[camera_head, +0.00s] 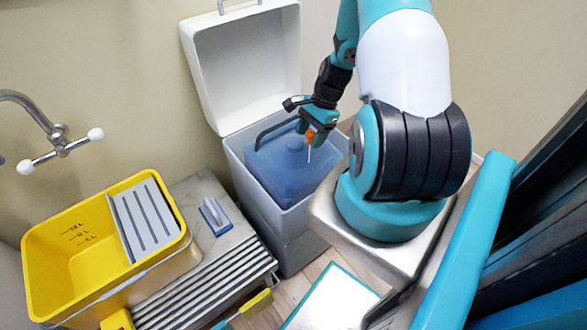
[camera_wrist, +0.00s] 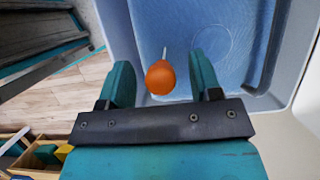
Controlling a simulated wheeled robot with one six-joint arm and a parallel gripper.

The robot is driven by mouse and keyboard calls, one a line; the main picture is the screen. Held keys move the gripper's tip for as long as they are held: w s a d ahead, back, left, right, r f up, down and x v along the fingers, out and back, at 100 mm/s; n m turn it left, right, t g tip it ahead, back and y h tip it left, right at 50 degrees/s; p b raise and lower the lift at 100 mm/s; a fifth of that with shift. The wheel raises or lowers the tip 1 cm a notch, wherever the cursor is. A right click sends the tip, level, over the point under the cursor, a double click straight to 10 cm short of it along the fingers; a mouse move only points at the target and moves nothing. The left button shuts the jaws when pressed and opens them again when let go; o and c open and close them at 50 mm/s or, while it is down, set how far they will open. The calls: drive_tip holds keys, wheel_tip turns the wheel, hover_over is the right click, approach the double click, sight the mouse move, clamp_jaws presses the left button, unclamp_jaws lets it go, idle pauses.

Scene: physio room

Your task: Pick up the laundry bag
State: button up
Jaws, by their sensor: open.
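A blue, bag-like bulk (camera_head: 285,165) with a rounded bump on top fills the open grey bin; I take it for the laundry bag. Its smooth blue surface also fills the upper part of the wrist view (camera_wrist: 205,40). An orange knob (camera_wrist: 160,78) with a thin pale stem stands over the blue surface; whether the stem joins it is unclear. The knob also shows in the head view (camera_head: 310,136). My gripper (camera_wrist: 160,64) is open above the bin, with one finger on each side of the knob and visible gaps. It is small in the head view (camera_head: 316,128).
The grey bin (camera_head: 240,165) has its white lid (camera_head: 245,65) raised against the wall. A dark curved bar (camera_wrist: 270,55) lies along its inside. A yellow tub (camera_head: 60,290) and a blue-handled brush (camera_head: 215,216) sit on the metal bench to the left.

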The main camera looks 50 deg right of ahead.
clamp_jaws()
drive_tip(key=shift+w+r, duration=0.1)
idle(1.2)
